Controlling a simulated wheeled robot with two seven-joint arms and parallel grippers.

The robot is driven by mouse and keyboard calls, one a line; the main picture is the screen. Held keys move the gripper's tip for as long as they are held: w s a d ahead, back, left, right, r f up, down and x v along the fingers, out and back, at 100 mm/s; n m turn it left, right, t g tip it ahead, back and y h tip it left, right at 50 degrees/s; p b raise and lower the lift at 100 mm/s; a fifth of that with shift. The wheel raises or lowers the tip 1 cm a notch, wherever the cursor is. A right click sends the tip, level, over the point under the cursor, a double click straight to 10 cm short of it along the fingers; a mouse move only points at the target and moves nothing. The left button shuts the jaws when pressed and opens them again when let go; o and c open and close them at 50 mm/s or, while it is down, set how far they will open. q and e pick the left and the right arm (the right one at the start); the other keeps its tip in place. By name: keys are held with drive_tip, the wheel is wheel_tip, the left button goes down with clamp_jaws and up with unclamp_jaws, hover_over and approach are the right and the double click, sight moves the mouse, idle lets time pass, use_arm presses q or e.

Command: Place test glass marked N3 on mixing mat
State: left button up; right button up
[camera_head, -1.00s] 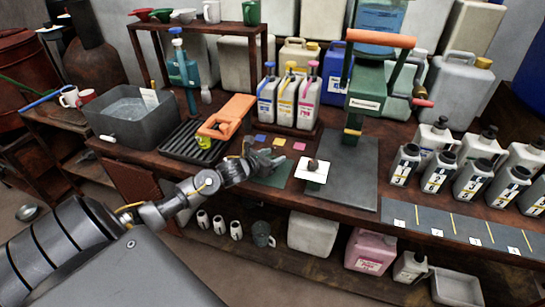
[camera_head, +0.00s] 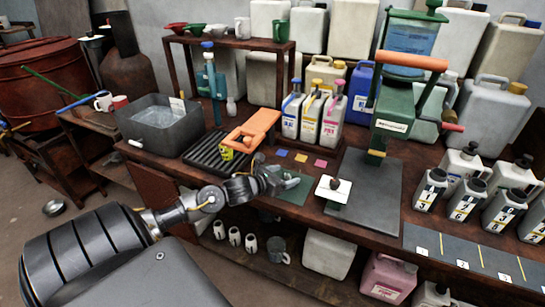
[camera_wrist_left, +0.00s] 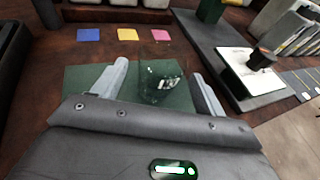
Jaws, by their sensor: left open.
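A clear test glass (camera_wrist_left: 161,84) stands in the middle of the left wrist view, between my left gripper's fingers, with a gap on either side. It carries a pale mark that is hard to read. It appears to stand on the dark green mixing mat (camera_wrist_left: 83,80). The mat also shows in the head view (camera_head: 296,194), on the bench's front part, partly covered by the gripper. My left gripper (camera_head: 288,181) is open around the glass, low over the mat; both fingers show in the left wrist view (camera_wrist_left: 160,82). My right gripper is not in view.
Blue (camera_head: 281,153), yellow (camera_head: 301,157) and pink (camera_head: 321,163) squares lie behind the mat. A white card with a dark-topped item (camera_head: 334,188) is at its right, by a green press (camera_head: 400,105). A black ribbed tray (camera_head: 205,158) and orange-handled tool (camera_head: 252,128) stand left.

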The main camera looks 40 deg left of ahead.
use_arm(q)
drive_tip(key=v, duration=0.5)
drive_tip(key=shift+s+r, duration=0.1)
drive_tip(key=shift+s, duration=0.25)
drive_tip(key=shift+s+r, duration=0.2)
drive_tip(key=shift+s, duration=0.35)
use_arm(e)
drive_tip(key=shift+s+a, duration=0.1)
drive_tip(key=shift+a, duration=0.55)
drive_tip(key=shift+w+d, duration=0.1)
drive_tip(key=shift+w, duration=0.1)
